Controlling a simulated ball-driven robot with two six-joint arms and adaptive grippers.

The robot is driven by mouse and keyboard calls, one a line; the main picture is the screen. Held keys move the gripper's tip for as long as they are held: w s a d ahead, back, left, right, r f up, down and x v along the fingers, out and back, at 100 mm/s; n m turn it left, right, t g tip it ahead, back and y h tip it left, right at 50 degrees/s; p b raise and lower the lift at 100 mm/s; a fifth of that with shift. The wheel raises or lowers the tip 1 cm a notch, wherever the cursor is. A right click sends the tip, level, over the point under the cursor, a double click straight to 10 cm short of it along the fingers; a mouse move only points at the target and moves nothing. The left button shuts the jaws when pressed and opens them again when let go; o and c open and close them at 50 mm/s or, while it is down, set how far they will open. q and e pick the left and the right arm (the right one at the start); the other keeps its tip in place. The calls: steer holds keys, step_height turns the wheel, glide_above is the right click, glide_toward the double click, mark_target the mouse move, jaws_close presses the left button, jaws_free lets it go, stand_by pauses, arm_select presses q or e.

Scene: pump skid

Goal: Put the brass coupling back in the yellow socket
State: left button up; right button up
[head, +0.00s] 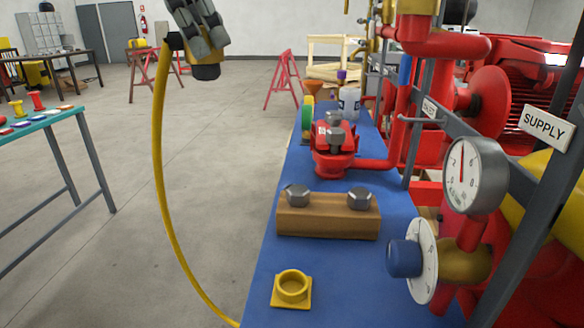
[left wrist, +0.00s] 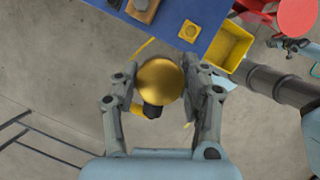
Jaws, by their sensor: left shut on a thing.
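The brass coupling (head: 205,50) hangs in the air at the top of the head view, left of the blue bench, with a dark end pointing down. A yellow hose (head: 160,170) runs from it down toward the bench's front. My left gripper (head: 203,42) is shut on the coupling, which shows as a round brass body (left wrist: 160,80) between the fingers in the left wrist view. The yellow socket (head: 291,287), a square plate with a round ring, sits empty on the bench's near part. It also shows in the left wrist view (left wrist: 188,31), apart from the coupling.
The blue bench (head: 258,298) carries a wooden block (head: 328,222) with two hex bolts behind the socket, then a red valve (head: 333,155). A gauge (head: 476,175) and dial (head: 423,262) stand right of it. A yellow bin (left wrist: 228,48) is beside the bench.

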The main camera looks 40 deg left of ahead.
arm_select(q)
steer(key=shift+w+f, duration=0.2)
steer(key=shift+a+f, duration=0.1)
steer(key=shift+f, duration=0.05)
steer(key=shift+f, duration=0.1)
steer(key=shift+w+f+m, duration=0.15)
steer(key=shift+f+m, duration=0.25)
steer(key=shift+f, duration=0.1)
steer(key=shift+w+f, duration=0.15)
steer(key=shift+w, duration=0.05)
steer(key=shift+f, duration=0.1)
